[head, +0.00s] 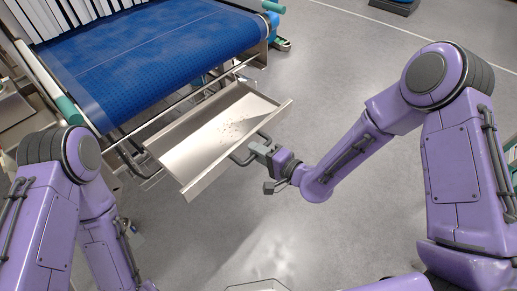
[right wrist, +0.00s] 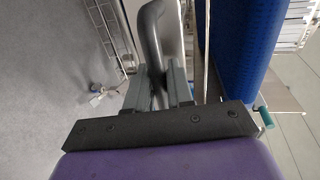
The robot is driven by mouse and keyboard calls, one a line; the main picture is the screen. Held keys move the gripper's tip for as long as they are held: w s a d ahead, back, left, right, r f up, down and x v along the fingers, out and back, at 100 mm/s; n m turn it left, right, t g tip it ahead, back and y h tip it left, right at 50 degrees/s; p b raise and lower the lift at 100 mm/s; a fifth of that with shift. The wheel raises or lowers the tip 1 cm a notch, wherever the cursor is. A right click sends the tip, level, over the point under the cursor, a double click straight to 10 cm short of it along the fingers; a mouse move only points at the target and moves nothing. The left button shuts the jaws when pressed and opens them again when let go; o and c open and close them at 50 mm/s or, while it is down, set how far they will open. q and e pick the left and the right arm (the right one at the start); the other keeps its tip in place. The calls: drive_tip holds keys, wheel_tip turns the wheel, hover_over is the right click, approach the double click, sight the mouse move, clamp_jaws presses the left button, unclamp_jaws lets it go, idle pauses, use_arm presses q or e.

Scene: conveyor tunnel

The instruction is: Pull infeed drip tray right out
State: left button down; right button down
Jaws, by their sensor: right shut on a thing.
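The infeed drip tray (head: 190,150) is a shallow, bright metal tray with small dark specks on its floor. It sticks out from below the front end of the blue conveyor, tilted across the head view. A grey bar handle (head: 240,160) is on its near right side; it also shows in the right wrist view (right wrist: 153,35). My right gripper (head: 262,150) is shut on this handle, with its fingers (right wrist: 158,88) on either side of the bar in the right wrist view. My left arm comes in at the left, with its gripper out of the picture.
The blue conveyor belt (head: 160,50) stands above and behind the tray, with white strip curtains (head: 60,15) at its far end. Metal frame rails (head: 170,112) run between belt and tray. Grey floor (head: 330,75) is open to the right and in front.

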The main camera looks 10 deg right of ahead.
drive_tip(key=c, duration=1.1)
unclamp_jaws()
drive_tip(key=shift+c, duration=0.2)
drive_tip(key=b+v, duration=0.1)
drive_tip(key=v, duration=0.9)
drive_tip(key=shift+s+d, duration=0.2)
drive_tip(key=shift+s, duration=0.05)
drive_tip(key=shift+r, duration=0.1)
